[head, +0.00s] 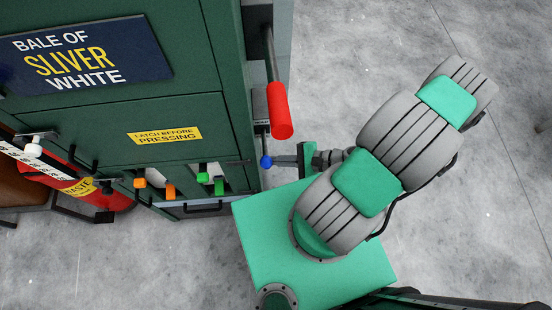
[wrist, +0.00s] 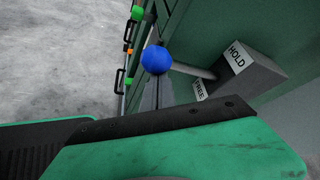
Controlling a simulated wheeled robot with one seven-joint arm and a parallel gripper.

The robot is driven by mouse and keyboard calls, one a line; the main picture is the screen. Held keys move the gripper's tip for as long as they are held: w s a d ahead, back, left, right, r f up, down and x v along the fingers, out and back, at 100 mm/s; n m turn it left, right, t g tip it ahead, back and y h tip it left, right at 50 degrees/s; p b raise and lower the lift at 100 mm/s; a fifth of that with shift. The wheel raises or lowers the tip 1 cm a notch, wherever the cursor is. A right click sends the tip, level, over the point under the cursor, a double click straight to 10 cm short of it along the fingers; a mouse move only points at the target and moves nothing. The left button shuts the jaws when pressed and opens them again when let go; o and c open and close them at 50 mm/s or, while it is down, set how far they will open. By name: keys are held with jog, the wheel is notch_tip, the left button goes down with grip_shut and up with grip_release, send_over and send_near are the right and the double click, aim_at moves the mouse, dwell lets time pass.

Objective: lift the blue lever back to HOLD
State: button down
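The blue lever ends in a round blue knob (head: 265,161), low on the right side of the green machine. In the wrist view the blue knob (wrist: 156,58) sits on a grey rod that runs right to a dark block (wrist: 250,75) marked HOLD and FREE. The rod meets the block nearer the FREE mark. My gripper (head: 280,161) reaches in from the right, its tips at the knob. In the wrist view its narrow fingers (wrist: 157,92) lie close together, with no clear gap. The knob hides their tips, so I cannot tell whether they touch it.
A red-handled lever (head: 280,110) hangs just above the blue knob. Orange and green knobs (head: 203,178) and a drawer handle line the machine's lower front. A red extinguisher (head: 85,188) stands at the left. Grey floor is open behind my arm.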

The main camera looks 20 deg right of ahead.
jog(key=shift+a+r, duration=0.15)
jog(key=shift+a, duration=0.15)
notch_tip(320, 180, down, 4)
jog(key=w+d+b, duration=0.1)
jog(key=w+b, duration=0.1)
jog(key=b, duration=0.2)
jog(key=v, duration=1)
jog(key=shift+d+r, duration=0.3)
jog(key=shift+d, duration=0.05)
